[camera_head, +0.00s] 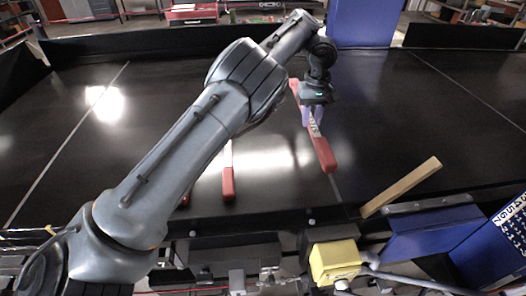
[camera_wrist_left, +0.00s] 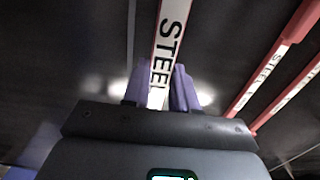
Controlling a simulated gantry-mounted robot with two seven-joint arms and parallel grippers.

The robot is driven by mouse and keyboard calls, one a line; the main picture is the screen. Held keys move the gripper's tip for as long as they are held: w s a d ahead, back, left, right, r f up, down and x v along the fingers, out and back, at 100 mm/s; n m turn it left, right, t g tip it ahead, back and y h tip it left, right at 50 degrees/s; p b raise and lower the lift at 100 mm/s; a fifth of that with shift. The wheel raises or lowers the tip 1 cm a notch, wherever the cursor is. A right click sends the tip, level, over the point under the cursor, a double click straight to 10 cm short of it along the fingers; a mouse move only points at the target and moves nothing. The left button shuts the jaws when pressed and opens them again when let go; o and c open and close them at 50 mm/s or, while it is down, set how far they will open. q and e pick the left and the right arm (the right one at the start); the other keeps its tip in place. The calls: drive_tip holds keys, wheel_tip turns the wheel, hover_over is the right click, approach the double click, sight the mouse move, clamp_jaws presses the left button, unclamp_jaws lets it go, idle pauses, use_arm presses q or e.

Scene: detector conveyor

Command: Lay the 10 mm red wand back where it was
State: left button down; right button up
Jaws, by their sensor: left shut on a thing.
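A red wand (camera_head: 325,155) with a white band is held in my left gripper (camera_head: 312,116), whose purple fingers close on the band from both sides. In the left wrist view the white band (camera_wrist_left: 172,35) reads "STEEL"; its millimetre size cannot be read. How high the wand is above the black belt cannot be told. A second red wand (camera_head: 228,182) lies on the belt to the left, partly behind my arm. The red tip of a third (camera_head: 185,201) shows beside my arm. These two also show at the right in the left wrist view (camera_wrist_left: 268,68). My right gripper is out of view.
The black conveyor belt (camera_head: 430,115) is clear to the right of the held wand. A wooden bar (camera_head: 402,187) leans at the front edge. A yellow box (camera_head: 334,262) and a blue housing (camera_head: 432,235) stand in front. A blue post (camera_head: 361,24) stands behind.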

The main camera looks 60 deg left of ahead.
use_arm(q)
wheel_tip(320, 180, down, 4)
drive_tip(key=s+a+b, duration=0.2)
drive_tip(key=s, duration=0.1)
hover_over(269, 154)
wheel_tip(269, 154, down, 5)
drive_tip(key=shift+w+r, duration=0.15)
drive_tip(key=shift+r, duration=0.05)
drive_tip(key=shift+f+p, duration=0.35)
drive_tip(key=shift+f, duration=1.7)
drive_tip(key=shift+f, duration=0.15)
drive_tip(key=c, duration=0.9)
unclamp_jaws()
